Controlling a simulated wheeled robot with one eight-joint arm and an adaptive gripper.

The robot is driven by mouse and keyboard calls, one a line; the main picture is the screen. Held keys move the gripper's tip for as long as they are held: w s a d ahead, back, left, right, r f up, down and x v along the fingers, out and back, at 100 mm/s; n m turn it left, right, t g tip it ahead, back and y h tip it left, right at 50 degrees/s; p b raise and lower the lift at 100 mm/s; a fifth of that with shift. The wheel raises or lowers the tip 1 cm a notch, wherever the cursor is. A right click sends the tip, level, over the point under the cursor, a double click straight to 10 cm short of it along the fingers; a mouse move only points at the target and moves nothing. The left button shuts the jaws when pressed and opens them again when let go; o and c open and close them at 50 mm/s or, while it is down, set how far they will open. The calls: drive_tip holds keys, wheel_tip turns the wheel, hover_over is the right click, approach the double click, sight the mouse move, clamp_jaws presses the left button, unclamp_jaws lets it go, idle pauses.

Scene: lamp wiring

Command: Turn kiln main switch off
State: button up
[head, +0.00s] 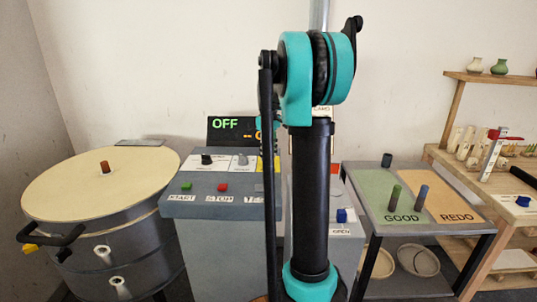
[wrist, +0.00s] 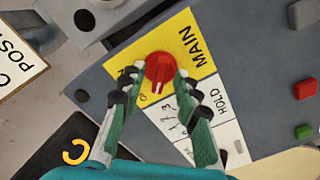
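The kiln main switch is a round red knob (wrist: 160,68) on a yellow plate marked MAIN (wrist: 195,45) in the wrist view. A white mark shows on the knob's lower edge in that view. My gripper (wrist: 157,76) has its two green fingers with black tips on either side of the knob. The fingers are spread, with the knob between the tips; I cannot tell whether they touch it. In the head view my arm hides the knob and the gripper, and only a yellow strip of the plate (head: 277,164) shows. A black display (head: 225,124) above the panel reads OFF in green.
The grey control panel (head: 230,207) carries a green button (head: 186,185) and a red button (head: 222,187). The round kiln (head: 95,190) stands at left. A sorting table (head: 410,232) marked GOOD and REDO and a wooden shelf (head: 475,78) stand at right.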

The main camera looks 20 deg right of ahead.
sight(269, 156)
drive_tip(key=shift+r, duration=0.1)
wheel_tip(269, 156, up, 12)
idle(0.5)
